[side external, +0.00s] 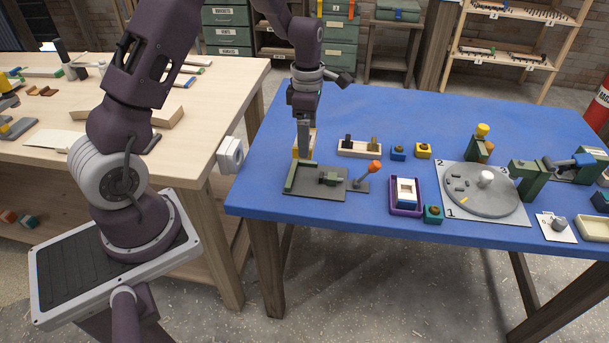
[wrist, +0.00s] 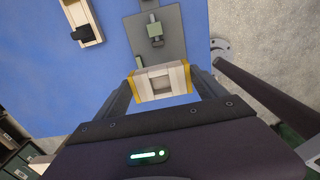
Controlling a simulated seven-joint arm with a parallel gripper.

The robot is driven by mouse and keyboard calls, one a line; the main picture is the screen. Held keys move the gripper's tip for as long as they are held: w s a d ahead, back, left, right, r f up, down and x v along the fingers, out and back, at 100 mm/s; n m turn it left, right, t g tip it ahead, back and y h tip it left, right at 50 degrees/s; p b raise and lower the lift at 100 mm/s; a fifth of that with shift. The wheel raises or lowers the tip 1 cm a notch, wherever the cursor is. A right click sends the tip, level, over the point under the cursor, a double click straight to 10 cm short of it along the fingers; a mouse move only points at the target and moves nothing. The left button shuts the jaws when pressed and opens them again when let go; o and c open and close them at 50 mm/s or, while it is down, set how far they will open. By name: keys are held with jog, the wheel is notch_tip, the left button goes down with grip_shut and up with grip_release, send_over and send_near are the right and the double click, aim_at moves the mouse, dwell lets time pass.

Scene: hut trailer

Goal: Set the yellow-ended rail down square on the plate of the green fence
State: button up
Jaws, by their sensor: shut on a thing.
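I cannot tell the rail's height above the table.
A clamp (side external: 330,178) sits on the plate, and an orange-knobbed lever (side external: 372,170) stands at its right. Blue table (side external: 262,175) is bare left of the plate.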

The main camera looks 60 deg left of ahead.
jog(key=f, duration=0.6)
jog(key=d+f, duration=0.1)
jog(key=f, duration=0.3)
jog(key=shift+s, duration=0.25)
jog(key=shift+f, duration=0.2)
jog(key=o, duration=1.3)
jog(key=shift+f, duration=0.1)
notch_tip(320, 180, up, 12)
jog(key=shift+r, duration=0.2)
jog(key=s+d+r+m+t, duration=0.2)
jog(key=s+d+r+m, duration=0.3)
jog(key=s+r+m, duration=0.3)
jog(key=s+d+r+m+t, duration=0.2)
jog(key=s+d+r+m, duration=0.4)
jog(key=r+m, duration=0.35)
jog(key=s+d+r+m+t, duration=0.1)
jog(key=s+d+m, duration=0.1)
jog(key=s+m, duration=0.7)
jog(key=shift+s+r+t, duration=0.15)
jog(key=shift+s+t, duration=0.15)
jog(key=shift+s, duration=0.55)
